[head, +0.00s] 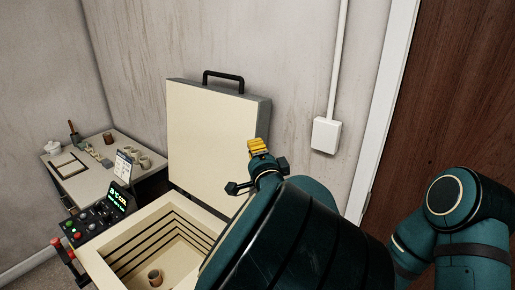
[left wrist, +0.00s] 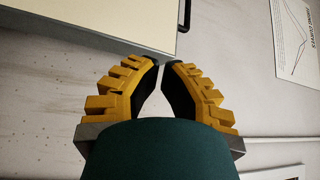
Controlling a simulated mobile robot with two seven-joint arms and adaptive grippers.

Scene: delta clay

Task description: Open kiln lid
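The kiln lid (head: 212,135) stands raised, about upright, behind the open kiln (head: 130,248). Its black handle (head: 223,78) is on the top edge. My left gripper (head: 258,148), with yellow fingers, is beside the lid's right edge and not on the handle. In the left wrist view, the lid (left wrist: 100,22) fills the upper left, with part of the handle (left wrist: 185,14) at its corner. There the fingertips (left wrist: 160,64) nearly meet, with nothing between them. I cannot tell whether they touch the lid. My right gripper is out of view.
A table (head: 115,180) with pots and tools stands farther left. A white wall box (head: 326,135) and a brown door (head: 455,90) are at the right.

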